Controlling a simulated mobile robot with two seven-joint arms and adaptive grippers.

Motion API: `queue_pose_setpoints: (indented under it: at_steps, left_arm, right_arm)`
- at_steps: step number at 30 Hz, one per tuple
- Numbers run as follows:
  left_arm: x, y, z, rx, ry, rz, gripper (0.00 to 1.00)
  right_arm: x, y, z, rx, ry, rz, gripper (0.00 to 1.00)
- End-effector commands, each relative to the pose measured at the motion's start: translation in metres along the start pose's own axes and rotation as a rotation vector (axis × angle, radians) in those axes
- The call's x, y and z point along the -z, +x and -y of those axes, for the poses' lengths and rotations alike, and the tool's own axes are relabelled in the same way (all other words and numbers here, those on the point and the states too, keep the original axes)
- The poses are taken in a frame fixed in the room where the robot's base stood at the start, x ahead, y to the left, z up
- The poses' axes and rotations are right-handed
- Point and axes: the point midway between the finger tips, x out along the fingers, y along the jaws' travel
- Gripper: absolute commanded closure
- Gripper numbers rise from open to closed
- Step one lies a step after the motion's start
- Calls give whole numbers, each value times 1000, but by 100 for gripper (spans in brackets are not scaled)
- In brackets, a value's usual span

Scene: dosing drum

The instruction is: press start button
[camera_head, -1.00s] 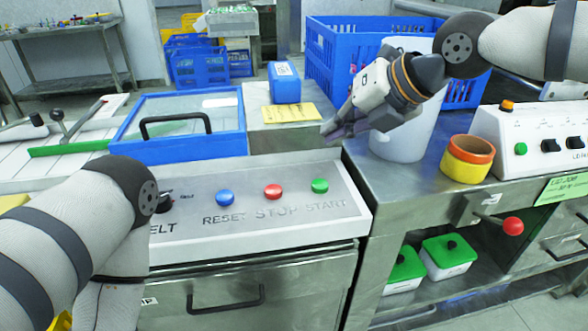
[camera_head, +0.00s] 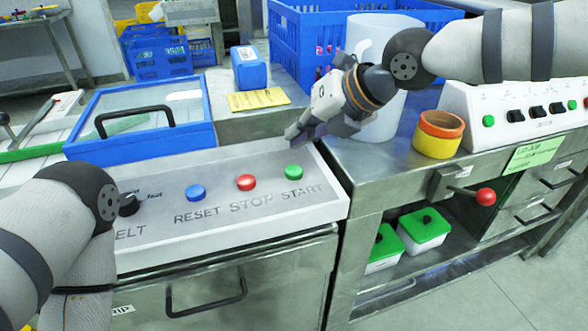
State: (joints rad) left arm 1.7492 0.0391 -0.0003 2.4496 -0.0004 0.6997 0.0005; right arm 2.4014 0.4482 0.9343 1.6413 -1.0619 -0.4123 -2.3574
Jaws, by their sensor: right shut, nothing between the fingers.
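The green start button (camera_head: 293,172) sits at the right end of a sloped grey control panel (camera_head: 160,244), above the raised word START. The red stop button (camera_head: 246,182) and the blue reset button (camera_head: 196,192) are to its left. My right gripper (camera_head: 292,136) is shut and empty. Its fingertips point left and down, and in the picture they are just above the green button, apart from it. My left arm comes in at the lower left, over the panel's left end. Its gripper is out of view.
A blue-framed lidded box (camera_head: 190,139) stands behind the panel. A white drum (camera_head: 378,120) and yellow-orange rings (camera_head: 437,140) stand to the right. A red-knobbed lever (camera_head: 485,196) sticks out at the right front.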

Motion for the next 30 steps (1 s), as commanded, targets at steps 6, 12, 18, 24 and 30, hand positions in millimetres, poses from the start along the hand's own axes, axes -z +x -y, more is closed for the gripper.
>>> queue_pose_setpoints:
  at_steps: [6, 12, 18, 24, 30]
  left_arm:
    - [-3, 6, 0, 1, 0, 16, 50]
    - [-4, 7, 0, 1, 1, 19, 50]
    - [-4, 7, 0, 1, 1, 18, 50]
    - [-4, 7, 0, 1, 1, 18, 50]
    - [-4, 7, 0, 1, 1, 18, 50]
  right_arm:
    - [14, 19, 14, 1, 1, -4, 100]
    - [18, 24, 17, -1, 0, -2, 100]
    - [18, 24, 17, -1, 0, -1, 100]
    - [18, 24, 17, -1, 0, -1, 100]
    - [18, 24, 17, -1, 0, -1, 100]
